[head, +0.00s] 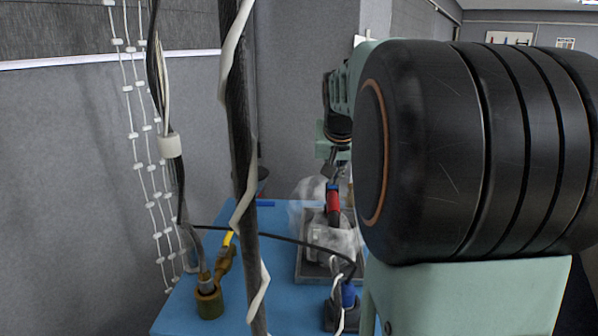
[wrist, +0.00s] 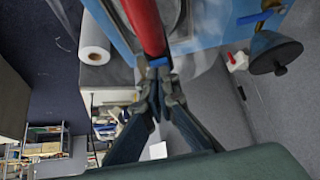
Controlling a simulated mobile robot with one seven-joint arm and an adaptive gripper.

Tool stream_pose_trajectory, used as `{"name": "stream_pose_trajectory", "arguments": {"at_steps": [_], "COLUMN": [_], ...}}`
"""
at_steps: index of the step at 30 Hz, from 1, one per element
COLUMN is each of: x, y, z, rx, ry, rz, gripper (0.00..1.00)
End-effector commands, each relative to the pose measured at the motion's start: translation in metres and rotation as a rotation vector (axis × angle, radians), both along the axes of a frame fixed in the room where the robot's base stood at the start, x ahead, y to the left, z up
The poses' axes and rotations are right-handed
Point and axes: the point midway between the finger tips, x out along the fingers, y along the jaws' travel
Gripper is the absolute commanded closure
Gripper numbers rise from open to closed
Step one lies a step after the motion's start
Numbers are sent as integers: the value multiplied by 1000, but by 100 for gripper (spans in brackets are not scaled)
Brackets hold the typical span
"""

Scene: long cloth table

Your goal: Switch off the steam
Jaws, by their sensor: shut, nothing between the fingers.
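Pale steam (head: 306,194) hangs around a red handle (head: 333,201) with a blue end, above a grey metal tray (head: 303,262) on the blue table. My gripper (head: 333,179) is shut and empty just above the handle's blue end. In the wrist view my gripper's fingertips (wrist: 161,78) meet close by the blue end of the red handle (wrist: 146,22); I cannot tell if they touch. A yellow lever (head: 228,238) sits on a brass fitting (head: 209,300) at the left. A blue lever (head: 265,204) lies farther back. My arm hides the table's right side.
A dark post (head: 243,130) wrapped in white cord stands in front. A black cable (head: 285,240) crosses the table (head: 185,312) to a dark blue-topped device (head: 348,296). In the wrist view a white roll (wrist: 94,42) and a dark conical thing (wrist: 273,52) show.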

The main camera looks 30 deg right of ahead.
Motion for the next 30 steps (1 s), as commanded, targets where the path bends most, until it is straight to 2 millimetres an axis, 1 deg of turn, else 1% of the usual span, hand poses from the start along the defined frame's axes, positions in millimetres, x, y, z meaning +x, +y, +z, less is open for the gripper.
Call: {"name": "stream_pose_trajectory", "arguments": {"at_steps": [5,10,12,20,30], "x": [0,-2,-2,-2,-2], "y": [0,2,1,1,1], "z": [-1,-11,-7,-4,10], "rx": [0,-1,-1,-1,-1], "ry": [0,-2,-2,-2,-2], "rz": [0,0,0,0,0], "gripper": [100,100,100,100,100]}}
